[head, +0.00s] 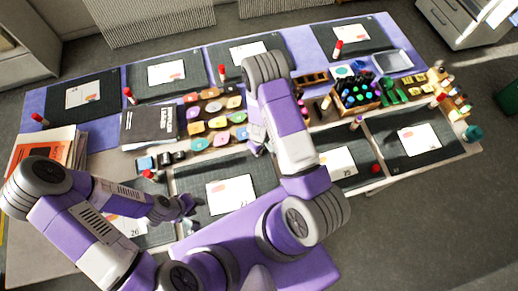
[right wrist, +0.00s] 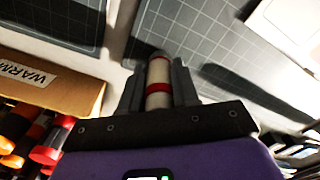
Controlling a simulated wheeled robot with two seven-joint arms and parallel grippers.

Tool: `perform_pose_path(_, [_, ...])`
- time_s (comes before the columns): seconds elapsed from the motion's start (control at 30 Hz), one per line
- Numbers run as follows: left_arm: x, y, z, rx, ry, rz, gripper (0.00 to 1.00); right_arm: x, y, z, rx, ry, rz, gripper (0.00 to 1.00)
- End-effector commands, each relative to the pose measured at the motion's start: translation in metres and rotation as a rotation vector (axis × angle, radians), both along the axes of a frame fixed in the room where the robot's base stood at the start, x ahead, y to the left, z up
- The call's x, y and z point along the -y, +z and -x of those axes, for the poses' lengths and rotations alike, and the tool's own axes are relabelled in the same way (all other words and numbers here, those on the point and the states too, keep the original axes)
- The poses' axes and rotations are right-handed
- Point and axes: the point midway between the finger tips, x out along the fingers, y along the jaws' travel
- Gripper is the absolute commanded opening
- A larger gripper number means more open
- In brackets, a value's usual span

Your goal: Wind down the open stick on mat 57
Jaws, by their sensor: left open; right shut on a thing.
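My right gripper (right wrist: 158,85) is shut on a glue stick (right wrist: 158,82), cream with a red band, held between both fingers over a dark gridded mat (right wrist: 215,45). Whether its end is open or capped is unclear. In the head view the right gripper (head: 258,148) hangs over the middle of the table, and the stick is hidden there. My left gripper (head: 188,207) is open and empty over the front left mats, apart from the held stick. Several dark mats (head: 205,170) carry white printed cards (head: 230,194). I cannot read 57 on any card.
Red-capped sticks (head: 338,48) stand by the back mats. A wooden box of bottles (head: 357,95), coloured pads (head: 218,122), a black book (head: 149,125) and a pale tray (head: 392,61) fill the middle. A small red piece (head: 375,168) lies at the front right.

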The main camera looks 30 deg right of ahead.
Motion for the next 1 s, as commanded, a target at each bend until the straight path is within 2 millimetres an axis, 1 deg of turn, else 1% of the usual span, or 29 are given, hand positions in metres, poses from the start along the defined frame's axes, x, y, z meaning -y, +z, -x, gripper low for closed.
perform_pose_path(0.07, [0.0,-0.002,0.0,0.0,0.0,0.0,0.43,0.0,-0.001,0.001,-0.004,0.035,-0.001,0.06])
perform_pose_path(0.3, [0.0,-0.011,0.0,0.0,0.0,0.0,0.43,0.0,-0.001,0.0,-0.002,0.275,-0.001,0.06])
perform_pose_path(0.47, [0.0,-0.012,0.0,0.0,0.0,0.0,0.43,0.0,-0.001,0.0,-0.002,0.352,-0.001,0.06])
perform_pose_path(0.7, [0.0,-0.021,0.0,0.0,0.0,0.0,0.43,0.0,-0.001,0.0,-0.001,0.593,-0.001,0.06])
perform_pose_path(0.87, [0.0,-0.022,0.0,0.0,0.0,0.0,0.43,0.0,-0.001,0.0,-0.001,0.674,-0.001,0.06])
perform_pose_path(1.0, [0.0,-0.028,0.0,0.0,0.0,0.0,0.43,0.0,-0.001,-0.001,0.002,0.817,0.0,0.06])
